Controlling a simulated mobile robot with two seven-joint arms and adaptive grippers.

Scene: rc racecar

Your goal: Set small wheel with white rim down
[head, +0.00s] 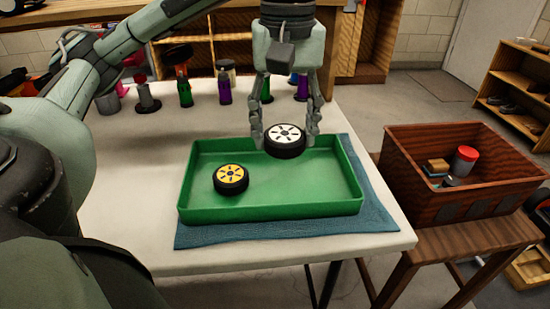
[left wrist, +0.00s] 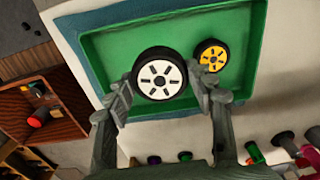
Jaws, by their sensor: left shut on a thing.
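The small wheel with a white rim (head: 285,139) is a black tyre around a white hub with dark slots. My left gripper (head: 285,133) is shut on it, one finger on each side, over the far part of the green tray (head: 310,208). The wheel also shows between the fingers in the left wrist view (left wrist: 159,75). I cannot tell whether it touches the tray floor. A wheel with a yellow rim (head: 230,179) lies flat in the tray's left part and shows beside the held wheel in the left wrist view (left wrist: 211,56). My right gripper is not in view.
The tray stands on a blue cloth (head: 370,215) on a white table (head: 130,200). Several small bottles, one of them green (head: 224,90), stand behind the tray. A wooden crate (head: 480,200) with a red-lidded jar (head: 465,158) stands at the right. The tray's right part is clear.

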